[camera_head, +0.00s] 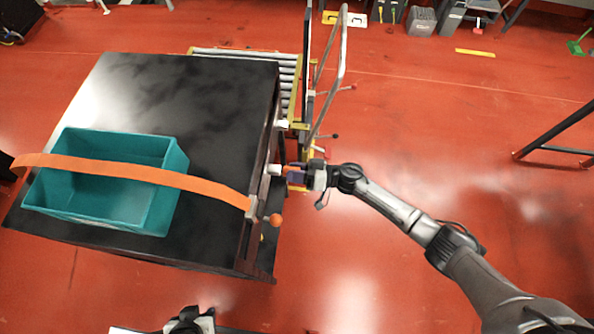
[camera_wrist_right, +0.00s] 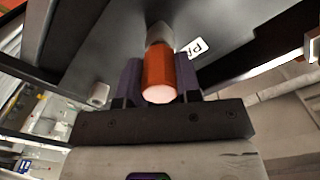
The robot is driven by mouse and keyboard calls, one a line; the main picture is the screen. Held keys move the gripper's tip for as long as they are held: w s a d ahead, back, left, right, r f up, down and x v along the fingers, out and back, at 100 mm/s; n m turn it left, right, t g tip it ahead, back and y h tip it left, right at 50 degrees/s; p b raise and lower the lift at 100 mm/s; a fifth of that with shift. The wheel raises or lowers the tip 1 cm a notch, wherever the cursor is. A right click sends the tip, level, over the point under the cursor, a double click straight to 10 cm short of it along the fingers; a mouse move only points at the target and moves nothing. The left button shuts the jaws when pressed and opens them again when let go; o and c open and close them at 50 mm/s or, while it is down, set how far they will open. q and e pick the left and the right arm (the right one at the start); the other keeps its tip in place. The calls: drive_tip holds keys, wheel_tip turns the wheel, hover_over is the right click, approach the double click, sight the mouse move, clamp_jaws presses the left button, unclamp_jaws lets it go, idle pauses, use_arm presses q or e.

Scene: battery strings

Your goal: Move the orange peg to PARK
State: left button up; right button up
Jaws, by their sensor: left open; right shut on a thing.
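The orange peg (camera_wrist_right: 158,72) is a short cylinder with a pale end towards the camera in the right wrist view. My right gripper (camera_head: 296,173) has purple fingers shut on it, beside the table's right edge. The peg's far end meets a light grey socket (camera_wrist_right: 160,33); how deep it sits cannot be told. A white label (camera_wrist_right: 194,48), only partly readable, is beside this socket. In the head view the white socket (camera_head: 274,169) is just left of the fingers. My left gripper (camera_head: 190,320) is partly cut off at the bottom edge, away from the peg.
A black table (camera_head: 215,110) carries a teal bin (camera_head: 170,205). Another pale socket (camera_wrist_right: 98,95) is left of the peg. A metal rail frame (camera_head: 335,75) stands behind.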

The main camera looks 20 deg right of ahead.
drive_tip(key=shift+w+a, duration=0.15)
drive_tip(key=shift+a, duration=0.1)
drive_tip(key=o, duration=1.1)
drive_tip(key=shift+c, duration=0.2)
drive_tip(key=v, duration=1.3)
drive_tip(key=shift+s+d, duration=0.2)
drive_tip(key=shift+d, duration=0.15)
